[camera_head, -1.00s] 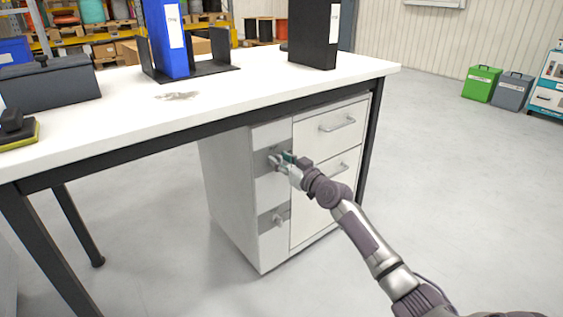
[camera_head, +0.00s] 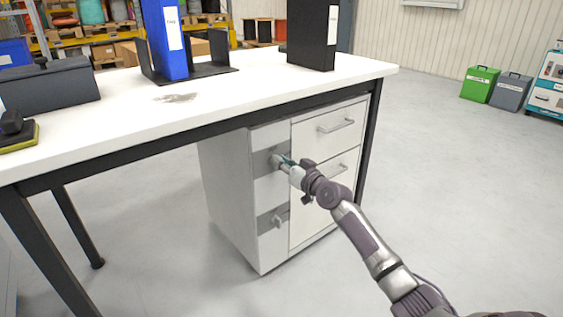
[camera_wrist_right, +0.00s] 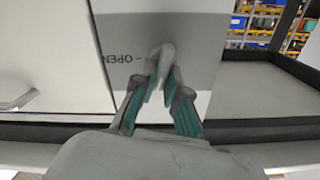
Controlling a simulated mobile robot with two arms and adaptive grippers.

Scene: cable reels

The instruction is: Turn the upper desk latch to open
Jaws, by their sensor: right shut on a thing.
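The upper desk latch (camera_head: 275,160) is a light grey handle on a grey plate, high on the narrow left front of the white drawer cabinet under the desk. My right gripper (camera_head: 285,161) is at this latch, its teal-padded fingers shut on it. In the right wrist view, the latch (camera_wrist_right: 163,60) sits between the two fingertips (camera_wrist_right: 160,90), against the grey plate. The word OPEN (camera_wrist_right: 122,59) on the plate appears upside down beside it. The fingers hide part of the latch in the head view. My left gripper is not in view.
A lower latch (camera_head: 280,218) sits below on the same front. Two drawers with bar handles (camera_head: 336,126) are to the right. The white desktop (camera_head: 240,90) overhangs the cabinet and carries binders and a dark box. The floor in front is clear.

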